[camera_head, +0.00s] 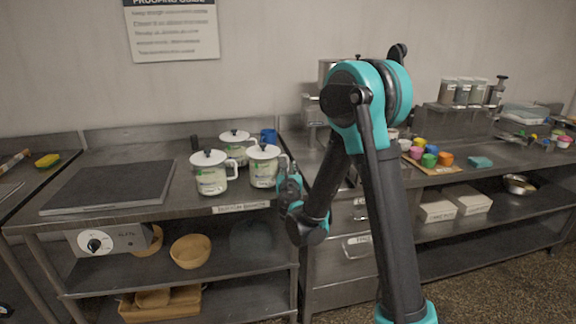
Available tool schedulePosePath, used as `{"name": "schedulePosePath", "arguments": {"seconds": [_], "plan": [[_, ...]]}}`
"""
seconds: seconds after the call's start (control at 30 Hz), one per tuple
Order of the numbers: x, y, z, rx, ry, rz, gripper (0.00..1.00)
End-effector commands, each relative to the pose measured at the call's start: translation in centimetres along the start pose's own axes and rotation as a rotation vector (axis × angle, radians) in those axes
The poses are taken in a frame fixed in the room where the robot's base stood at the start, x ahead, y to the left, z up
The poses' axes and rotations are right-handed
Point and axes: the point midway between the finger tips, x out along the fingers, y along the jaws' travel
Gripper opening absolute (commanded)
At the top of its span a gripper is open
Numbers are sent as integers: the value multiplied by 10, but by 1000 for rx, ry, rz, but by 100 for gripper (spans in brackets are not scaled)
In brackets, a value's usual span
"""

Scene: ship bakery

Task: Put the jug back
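Three white lidded jugs with green-marked labels stand upright together on the steel counter: a front left jug (211,178), a back jug (238,152) and a right jug (263,170). I cannot tell which one the task means. My gripper (289,184) is low at the counter's right front edge, just right of the right jug and close to its handle side. Its fingers are small and dark here, so I cannot tell whether they are open, shut or touching the handle. A labelled strip (242,208) runs along the counter edge below the jugs.
A blue cup (268,136) stands behind the jugs. Wooden bowls (190,251) sit on the shelf below. Colourful cups (429,160) and clear canisters (463,92) occupy the right counter.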

Motion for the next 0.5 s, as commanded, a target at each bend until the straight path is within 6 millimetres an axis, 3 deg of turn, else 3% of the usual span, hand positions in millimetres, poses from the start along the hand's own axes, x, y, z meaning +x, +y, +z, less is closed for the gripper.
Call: {"name": "schedulePosePath", "arguments": {"seconds": [0.2,0.5], "plan": [[-47,0,0,0,0,1,28],[-81,0,0,0,0,1,28]]}}
